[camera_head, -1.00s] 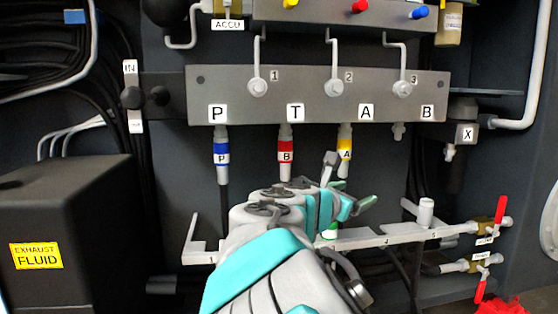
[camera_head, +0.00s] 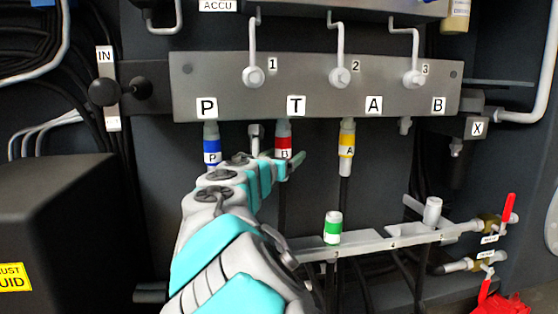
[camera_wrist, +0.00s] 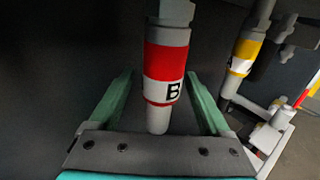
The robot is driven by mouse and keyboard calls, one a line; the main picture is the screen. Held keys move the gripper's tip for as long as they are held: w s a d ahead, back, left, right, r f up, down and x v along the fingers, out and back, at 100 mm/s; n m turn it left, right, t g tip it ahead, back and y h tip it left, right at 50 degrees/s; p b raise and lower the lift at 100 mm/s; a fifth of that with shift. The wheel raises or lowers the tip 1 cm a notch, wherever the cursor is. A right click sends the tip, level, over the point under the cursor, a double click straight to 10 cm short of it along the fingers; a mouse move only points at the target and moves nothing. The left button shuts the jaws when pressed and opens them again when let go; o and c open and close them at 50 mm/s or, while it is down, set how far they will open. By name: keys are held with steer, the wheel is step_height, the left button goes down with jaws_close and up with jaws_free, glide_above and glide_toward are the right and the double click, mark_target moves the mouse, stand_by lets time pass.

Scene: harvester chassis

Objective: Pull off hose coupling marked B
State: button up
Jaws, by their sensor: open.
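The hose coupling marked B (camera_head: 283,146) has a red band and a white label, and it hangs upright under the T port of the grey manifold (camera_head: 330,82). In the wrist view the coupling B (camera_wrist: 166,75) stands between the two green fingers of my gripper (camera_wrist: 158,108), which are open and apart from it on both sides.
The blue coupling P (camera_head: 212,150) is to the left and the yellow coupling A (camera_head: 347,145) to the right. Below is a light rail (camera_head: 375,243) with a green-banded cap (camera_head: 333,228). Valves with red handles (camera_head: 509,207) are at the right. A black box (camera_head: 60,215) stands at left.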

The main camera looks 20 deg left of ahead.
steer(key=shift+w+d, duration=0.1)
steer(key=shift+w, duration=0.85)
jaws_close()
stand_by(0.8)
steer(key=shift+f, duration=0.15)
stand_by(0.6)
steer(key=shift+f+b, duration=0.75)
steer(key=shift+f, duration=1.35)
